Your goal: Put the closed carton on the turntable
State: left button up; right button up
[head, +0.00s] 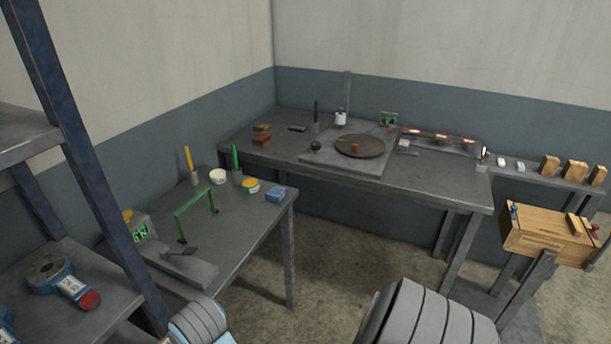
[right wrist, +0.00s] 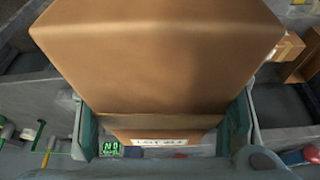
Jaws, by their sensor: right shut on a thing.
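A large brown carton (right wrist: 160,50) with a tape strip and a white label fills the upper middle of the right wrist view. My right gripper (right wrist: 163,138) is shut on it, with one finger at each side of its lower part. Neither this carton nor the right gripper shows in the head view. The turntable (head: 372,150) is a dark brown round disc on a grey plate on the back bench. A small orange-brown block (head: 354,148) stands near its middle. My left gripper is not in view.
The back bench (head: 440,182) also holds a white cup (head: 340,118), a dark knob (head: 316,146) and a rack (head: 440,137). Brown boxes (head: 575,171) stand on the right shelf. A wooden box (head: 545,235) is at right. A green frame (head: 195,208) stands on the left bench.

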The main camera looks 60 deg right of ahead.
aim_at(360, 143)
jog(key=u, duration=2.15)
jog(key=k, duration=2.4)
jog(key=z, duration=2.45)
